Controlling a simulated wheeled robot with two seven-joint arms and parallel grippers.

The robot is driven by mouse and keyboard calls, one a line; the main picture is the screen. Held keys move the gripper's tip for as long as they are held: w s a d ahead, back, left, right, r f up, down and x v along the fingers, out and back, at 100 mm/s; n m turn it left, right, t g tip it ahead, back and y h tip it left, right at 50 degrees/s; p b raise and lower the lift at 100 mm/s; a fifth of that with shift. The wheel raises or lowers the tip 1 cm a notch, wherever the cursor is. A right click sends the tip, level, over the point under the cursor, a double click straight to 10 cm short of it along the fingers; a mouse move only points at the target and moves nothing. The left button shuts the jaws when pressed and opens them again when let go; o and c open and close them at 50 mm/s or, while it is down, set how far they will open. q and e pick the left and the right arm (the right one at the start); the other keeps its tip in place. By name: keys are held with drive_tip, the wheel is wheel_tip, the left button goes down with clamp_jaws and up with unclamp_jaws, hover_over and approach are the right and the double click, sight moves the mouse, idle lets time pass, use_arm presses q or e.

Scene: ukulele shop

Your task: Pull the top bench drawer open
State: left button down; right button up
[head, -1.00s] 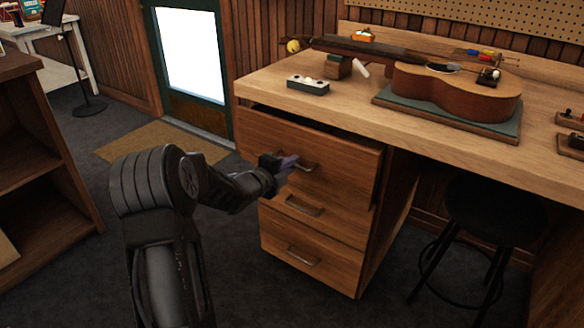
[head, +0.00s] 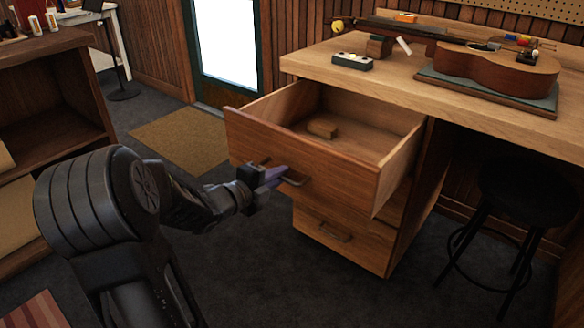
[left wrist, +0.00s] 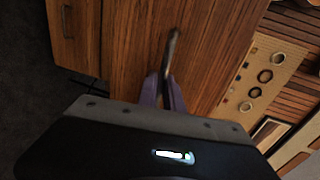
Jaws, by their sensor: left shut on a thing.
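The top bench drawer (head: 300,165) stands well out from the wooden bench, and its inside shows in the head view. A small wooden block-like thing (head: 322,126) lies in it. My left gripper (head: 275,178) is shut on the drawer handle (head: 295,181), a dark metal bar on the drawer front. In the left wrist view, the purple fingertips (left wrist: 163,92) are on either side of the handle (left wrist: 172,50). My right gripper is not in view.
A lower drawer (head: 340,240) is closed below. The bench top (head: 390,75) carries a ukulele body (head: 495,70) on a mat. A black stool (head: 525,190) stands at the right. A shelf unit (head: 50,120) stands at the left, with open floor between.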

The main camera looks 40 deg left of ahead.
use_arm(q)
drive_tip(key=shift+f+v, duration=0.2)
drive_tip(key=shift+v, duration=0.8)
drive_tip(key=c, duration=1.5)
unclamp_jaws()
drive_tip(key=p+v, duration=0.1)
drive_tip(key=v, duration=0.6)
drive_tip(key=shift+s, duration=0.4)
